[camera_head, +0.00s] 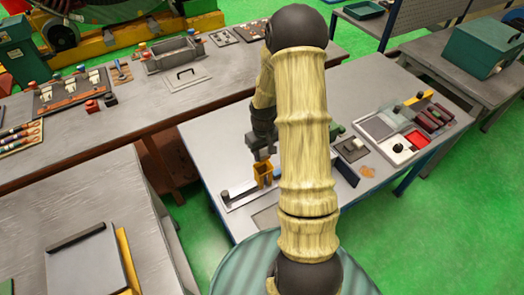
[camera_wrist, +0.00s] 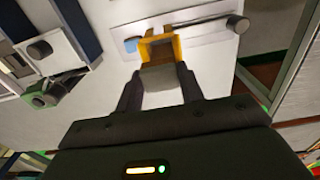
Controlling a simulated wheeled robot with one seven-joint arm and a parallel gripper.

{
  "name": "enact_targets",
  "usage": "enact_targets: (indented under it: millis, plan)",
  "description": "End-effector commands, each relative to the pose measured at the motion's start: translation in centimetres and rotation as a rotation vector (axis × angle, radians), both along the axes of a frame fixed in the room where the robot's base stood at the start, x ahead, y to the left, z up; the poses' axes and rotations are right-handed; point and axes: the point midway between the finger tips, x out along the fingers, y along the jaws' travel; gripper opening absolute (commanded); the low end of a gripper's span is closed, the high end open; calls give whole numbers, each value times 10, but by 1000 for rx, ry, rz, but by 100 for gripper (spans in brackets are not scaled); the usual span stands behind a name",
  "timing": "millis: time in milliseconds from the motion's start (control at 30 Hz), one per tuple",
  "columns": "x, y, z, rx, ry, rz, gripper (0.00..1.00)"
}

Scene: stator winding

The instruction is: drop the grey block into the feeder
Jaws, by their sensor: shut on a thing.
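My gripper (camera_wrist: 160,88) is shut on the grey block (camera_wrist: 163,79), which shows between the two fingers in the wrist view. The feeder (camera_wrist: 164,44) looks like a yellow-orange open-topped box on a pale plate with a grey rod. In the wrist view the block's far end is at the feeder's near edge. I cannot tell whether they touch. In the head view the feeder (camera_head: 263,172) stands on the near table, just below my gripper (camera_head: 262,155). The block is too small to make out clearly there.
The near table (camera_head: 205,140) carries a tray (camera_head: 403,146) with red and grey parts at right. A dark blue upright piece (camera_head: 347,171) stands right of the feeder, partly behind my arm. A longer bench (camera_head: 200,95) with fixtures runs behind. Bare tabletop lies left of the feeder.

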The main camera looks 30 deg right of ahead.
Motion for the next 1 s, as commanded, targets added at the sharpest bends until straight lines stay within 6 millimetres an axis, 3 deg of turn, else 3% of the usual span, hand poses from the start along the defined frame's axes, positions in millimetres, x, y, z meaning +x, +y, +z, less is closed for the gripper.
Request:
enact_targets:
  millis: [533, 1000]
  plan:
    - [1, 3, -37, 0, 0, 6, 15]
    - [1, 2, -40, 0, 0, 6, 15]
